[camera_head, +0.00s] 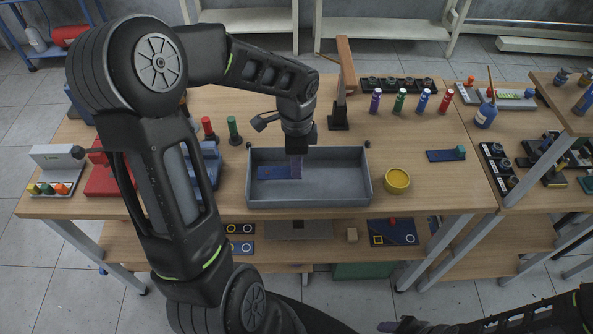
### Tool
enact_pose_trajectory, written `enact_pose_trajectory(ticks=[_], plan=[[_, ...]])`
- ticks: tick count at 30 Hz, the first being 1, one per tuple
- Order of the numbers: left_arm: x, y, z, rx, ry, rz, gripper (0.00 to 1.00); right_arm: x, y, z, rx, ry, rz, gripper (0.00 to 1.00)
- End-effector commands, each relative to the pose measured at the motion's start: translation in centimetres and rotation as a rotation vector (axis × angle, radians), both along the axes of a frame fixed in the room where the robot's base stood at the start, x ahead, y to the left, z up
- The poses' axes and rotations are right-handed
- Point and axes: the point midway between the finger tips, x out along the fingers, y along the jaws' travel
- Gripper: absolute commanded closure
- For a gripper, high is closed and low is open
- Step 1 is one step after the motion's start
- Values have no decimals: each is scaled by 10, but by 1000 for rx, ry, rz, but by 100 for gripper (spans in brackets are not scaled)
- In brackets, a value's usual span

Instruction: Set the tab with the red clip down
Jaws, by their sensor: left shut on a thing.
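My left gripper (297,160) reaches down into the grey tray (345,192) and is shut on a flat blue tab (274,173). The tab lies low in the tray, sticking out to the left of the fingers. I cannot tell whether it touches the tray floor. The fingers and wrist hide its right end, and no red clip shows on it. My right gripper (398,326) is at the bottom edge, partly cut off; its jaws are unclear.
A blue tab with a teal clip (445,155) lies right of the yellow bowl (397,181). Several coloured bottles stand behind, near a wooden post (345,70). A dark panel with a red piece (393,233) is on the lower shelf. The tray's right half is empty.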

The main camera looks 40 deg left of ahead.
Motion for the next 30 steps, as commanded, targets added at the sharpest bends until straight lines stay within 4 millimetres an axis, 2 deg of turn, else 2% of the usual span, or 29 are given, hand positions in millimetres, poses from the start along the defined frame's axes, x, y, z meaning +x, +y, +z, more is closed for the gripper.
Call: enact_pose_trajectory(ticks=[4,9,12,23,24,30], plan=[[0,0,-6,0,2,-1,100,0,0,1,0,0,0,50],[-1,0,-30,-1,4,-1,100,0,0,3,-1,1,0,50],[-1,0,-37,-1,3,1,100,0,0,3,-1,1,-1,50],[0,0,-42,0,0,0,100,0,0,-1,0,0,0,50],[0,0,-40,0,0,0,73,0,0,1,0,0,0,50],[0,0,-40,0,0,0,57,0,0,1,0,0,0,50]])
